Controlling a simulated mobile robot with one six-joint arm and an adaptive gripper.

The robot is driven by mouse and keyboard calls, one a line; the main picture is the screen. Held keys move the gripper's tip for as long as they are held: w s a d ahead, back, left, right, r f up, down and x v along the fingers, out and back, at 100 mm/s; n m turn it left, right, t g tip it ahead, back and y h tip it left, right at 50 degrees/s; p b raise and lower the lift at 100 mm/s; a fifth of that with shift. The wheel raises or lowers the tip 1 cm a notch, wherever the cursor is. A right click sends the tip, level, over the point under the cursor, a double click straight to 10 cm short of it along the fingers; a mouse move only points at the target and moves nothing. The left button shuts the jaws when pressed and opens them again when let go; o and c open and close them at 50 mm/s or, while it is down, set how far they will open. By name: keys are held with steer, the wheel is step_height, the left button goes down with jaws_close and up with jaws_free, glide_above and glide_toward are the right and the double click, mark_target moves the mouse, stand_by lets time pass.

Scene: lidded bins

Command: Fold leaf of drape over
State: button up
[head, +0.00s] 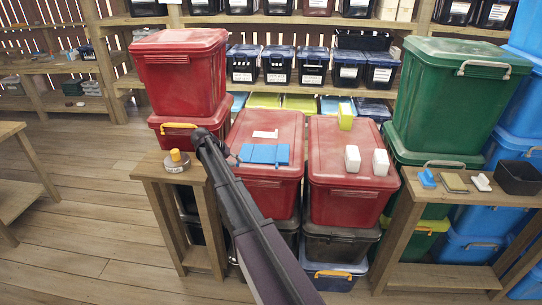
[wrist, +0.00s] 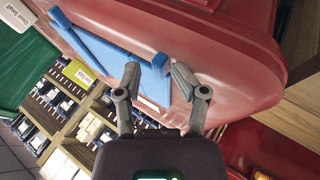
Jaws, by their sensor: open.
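The blue drape (head: 265,153) lies on the lid of the left red bin (head: 276,126), with a crease or seam line across it. In the wrist view the drape (wrist: 118,62) shows as flat blue panels with a long raised strip along one side. A small blue block-like piece (wrist: 159,59) stands at its near edge, and a similar one (wrist: 57,17) at the far corner. My gripper (wrist: 156,72) is open, its fingertips on either side of the near blue piece. Whether they touch it I cannot tell.
A white label (head: 265,134) lies on the same lid behind the drape. The right red bin (head: 347,205) carries white and yellow-green blocks. A tall red bin (head: 181,75) stands behind left, and a wooden stand (head: 150,170) with a yellow-topped object is at left.

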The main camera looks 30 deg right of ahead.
steer(key=shift+a, duration=0.1)
steer(key=shift+s+a+r+p, duration=0.4)
steer(key=shift+s+a, duration=0.45)
steer(key=shift+s+a+r+p, duration=0.4)
steer(key=shift+s+a, duration=0.4)
step_height(320, 180, up, 4)
steer(key=p, duration=0.4)
stand_by(0.6)
steer(key=s+a+f+n+y, duration=0.1)
steer(key=s+a+n+y, duration=0.1)
steer(key=s, duration=0.8)
steer(key=s+a+f+n+y, duration=0.1)
steer(key=s+a+y, duration=0.2)
steer(key=s, duration=0.6)
steer(key=s+a+f+n+y, duration=0.2)
steer(key=s+a, duration=0.3)
steer(key=s, duration=0.5)
steer(key=shift+s+a+n+y, duration=0.3)
steer(key=shift+s, duration=0.05)
